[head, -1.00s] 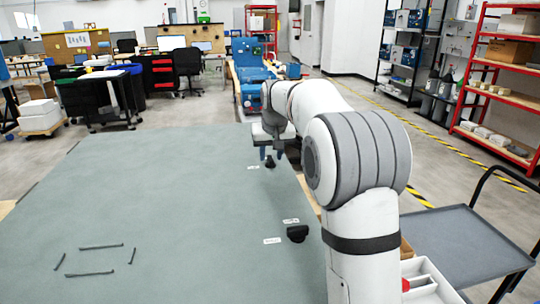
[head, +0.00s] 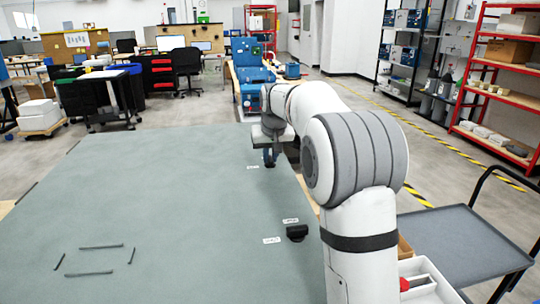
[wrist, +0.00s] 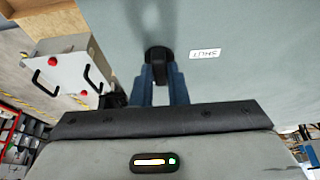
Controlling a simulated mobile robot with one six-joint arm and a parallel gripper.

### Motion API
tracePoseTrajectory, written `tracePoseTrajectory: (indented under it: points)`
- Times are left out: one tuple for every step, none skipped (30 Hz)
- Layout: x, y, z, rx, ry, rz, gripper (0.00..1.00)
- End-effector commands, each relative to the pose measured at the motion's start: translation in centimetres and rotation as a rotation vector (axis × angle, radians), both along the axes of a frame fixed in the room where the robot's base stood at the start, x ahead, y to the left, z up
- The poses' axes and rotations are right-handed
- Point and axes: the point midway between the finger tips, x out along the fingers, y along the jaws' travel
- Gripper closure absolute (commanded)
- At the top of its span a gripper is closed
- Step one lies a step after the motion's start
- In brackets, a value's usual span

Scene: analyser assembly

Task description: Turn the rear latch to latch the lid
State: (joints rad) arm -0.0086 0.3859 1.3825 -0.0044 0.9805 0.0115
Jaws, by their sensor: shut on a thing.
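The lid (head: 180,200) is a wide grey-green panel filling the left and middle of the head view. The rear latch (head: 270,165) is a small black knob near the lid's far right edge, mostly hidden by my fingers. It also shows in the wrist view (wrist: 157,53), between the blue fingertips. My gripper (head: 269,156) points down and is shut on the latch. A small white label (wrist: 204,53), seen upside down and seeming to read SHUT, lies right of the latch in the wrist view. The latch's exact angle is hard to tell.
A second black latch (head: 297,233) with two white labels sits nearer on the same edge. Dark strips (head: 90,273) form a rectangle on the lid. A grey cart (head: 460,245) and a white tray (head: 425,285) stand to the right. Most of the lid is clear.

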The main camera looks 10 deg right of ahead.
Motion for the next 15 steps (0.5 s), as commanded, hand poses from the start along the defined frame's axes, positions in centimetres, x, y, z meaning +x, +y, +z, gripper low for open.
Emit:
tracePoseTrajectory:
  points:
    - [0.00,0.01,0.02,-0.001,0.000,-0.001,1.00]
    - [0.00,0.02,0.03,0.000,0.000,-0.003,1.00]
    - [0.00,0.04,0.03,0.000,0.000,-0.007,1.00]
    - [0.00,0.05,0.04,0.000,0.000,-0.012,1.00]
    - [0.00,0.07,0.05,0.000,0.000,-0.018,1.00]
    - [0.00,0.09,0.07,0.001,0.000,-0.028,1.00]
    - [0.00,0.09,0.07,0.000,0.000,-0.037,1.00]
    - [0.01,0.09,0.08,0.000,0.000,-0.049,1.00]
    - [0.02,0.11,0.09,-0.001,0.000,-0.066,1.00]
    - [0.01,0.13,0.10,0.000,0.000,-0.081,1.00]
    - [0.02,0.14,0.12,0.000,0.000,-0.099,1.00]
    - [0.03,0.15,0.12,-0.001,0.000,-0.124,1.00]
    - [0.03,0.18,0.13,-0.001,0.000,-0.144,1.00]
    - [0.03,0.21,0.14,-0.001,0.000,-0.166,1.00]
    - [0.04,0.26,0.15,-0.001,0.000,-0.197,1.00]
